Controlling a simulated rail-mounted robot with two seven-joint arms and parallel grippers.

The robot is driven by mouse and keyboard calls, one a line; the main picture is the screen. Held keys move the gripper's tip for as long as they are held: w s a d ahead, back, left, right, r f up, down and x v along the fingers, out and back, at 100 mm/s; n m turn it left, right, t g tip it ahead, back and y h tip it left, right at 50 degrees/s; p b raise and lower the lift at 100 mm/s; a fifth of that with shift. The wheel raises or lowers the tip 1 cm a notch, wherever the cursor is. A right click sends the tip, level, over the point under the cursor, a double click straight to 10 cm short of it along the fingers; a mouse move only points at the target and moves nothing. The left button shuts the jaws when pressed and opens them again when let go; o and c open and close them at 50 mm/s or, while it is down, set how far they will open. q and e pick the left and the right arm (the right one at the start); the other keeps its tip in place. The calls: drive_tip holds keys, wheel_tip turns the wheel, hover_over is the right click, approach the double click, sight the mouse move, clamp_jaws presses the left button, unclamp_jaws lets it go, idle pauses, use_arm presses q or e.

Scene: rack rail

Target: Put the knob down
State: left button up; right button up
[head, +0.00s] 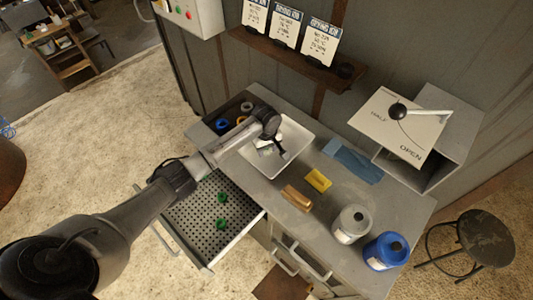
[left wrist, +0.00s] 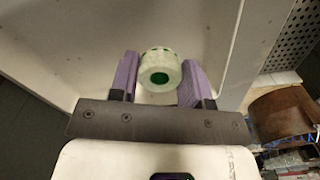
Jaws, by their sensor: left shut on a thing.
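My left gripper (head: 273,150) is over the white tray (head: 303,150) on the grey cabinet top. In the left wrist view its two purple fingers (left wrist: 160,82) are shut on a pale round knob (left wrist: 160,62) with a green centre. The knob sits between the fingertips, with a pale surface behind it. I cannot tell from these views whether the knob touches the tray. In the head view the gripper largely hides the knob. My right gripper is in neither view.
An open drawer (head: 187,221) with a perforated bottom holds green rings (head: 222,197). A dark bin (head: 232,112) with coloured rings is behind my arm. A yellow block (head: 318,180), brown block (head: 297,198), grey bottle (head: 352,223) and blue bottle (head: 386,251) stand to the right.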

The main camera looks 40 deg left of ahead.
sight(266, 158)
use_arm(q)
drive_tip(key=shift+f, duration=1.6)
drive_tip(key=shift+f, duration=0.2)
drive_tip(key=o, duration=0.9)
wheel_tip(266, 158, up, 12)
drive_tip(key=shift+r+p, duration=0.2)
drive_tip(key=shift+p, duration=0.3)
